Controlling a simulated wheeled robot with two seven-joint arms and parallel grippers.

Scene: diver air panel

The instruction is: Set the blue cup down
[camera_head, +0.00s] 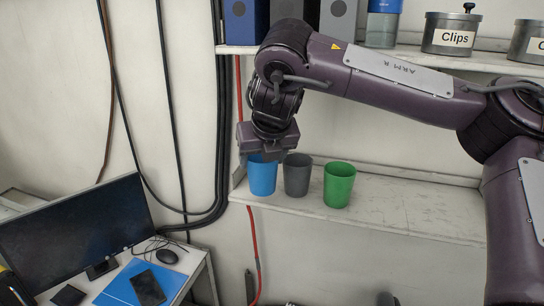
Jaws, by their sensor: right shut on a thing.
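The blue cup (263,178) is upright at the left end of the lower shelf (400,212). My right gripper (264,156) comes down from above and is shut on its rim, hiding part of the top. The cup's base looks at or very near the shelf surface; I cannot tell whether it touches. My left gripper is not in view.
A grey cup (297,176) stands close to the right of the blue cup, and a green cup (339,186) stands further right. The shelf right of the green cup is clear. A red hose (254,245) and dark cables hang by the shelf's left end. A monitor (75,235) stands on the desk at lower left.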

